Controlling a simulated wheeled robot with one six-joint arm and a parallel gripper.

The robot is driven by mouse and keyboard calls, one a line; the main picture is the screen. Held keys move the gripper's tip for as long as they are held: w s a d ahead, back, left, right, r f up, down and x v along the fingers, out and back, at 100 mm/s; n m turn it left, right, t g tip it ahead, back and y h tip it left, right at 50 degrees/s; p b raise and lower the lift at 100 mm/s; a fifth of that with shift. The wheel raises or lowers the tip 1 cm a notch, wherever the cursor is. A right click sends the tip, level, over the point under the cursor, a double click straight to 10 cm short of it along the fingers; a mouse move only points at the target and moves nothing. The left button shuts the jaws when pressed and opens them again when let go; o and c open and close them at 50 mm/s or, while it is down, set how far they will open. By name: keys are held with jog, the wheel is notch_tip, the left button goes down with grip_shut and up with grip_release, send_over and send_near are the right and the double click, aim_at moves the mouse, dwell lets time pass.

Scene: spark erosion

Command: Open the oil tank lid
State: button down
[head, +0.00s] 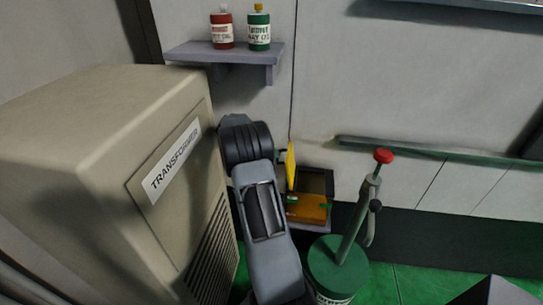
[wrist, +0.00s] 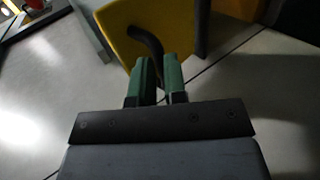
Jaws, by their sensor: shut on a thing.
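The oil tank (head: 318,183) is a dark open box low against the back wall in the head view, with orange-brown contents showing inside. Its yellow lid (head: 291,166) stands roughly upright at the tank's left side, seen nearly edge-on. In the wrist view the lid (wrist: 122,22) fills the top middle and carries a curved black handle (wrist: 148,42). My gripper (wrist: 158,70) has green fingers closed on the handle's end, close to the lid. In the head view my arm mostly hides the gripper.
A beige transformer cabinet (head: 110,140) stands close on the left of my arm. A green drum (head: 335,268) with a red-knobbed pump (head: 383,156) stands in front of the tank at right. A wall shelf (head: 225,52) holds a red bottle (head: 222,30) and a green bottle (head: 259,30).

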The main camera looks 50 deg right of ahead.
jog(key=shift+s+f, duration=0.25)
jog(key=shift+f, duration=0.6)
jog(key=c, duration=1.2)
grip_release()
jog(key=shift+d, duration=0.1)
jog(key=shift+o, duration=0.2)
jog(key=shift+r, duration=0.1)
jog(key=s+a+r+b, duration=0.2)
jog(key=s+a+r, duration=0.7)
jog(key=r, duration=0.4)
jog(key=shift+s+r, duration=0.3)
jog(key=shift+s, duration=0.4)
jog(key=shift+a, duration=0.1)
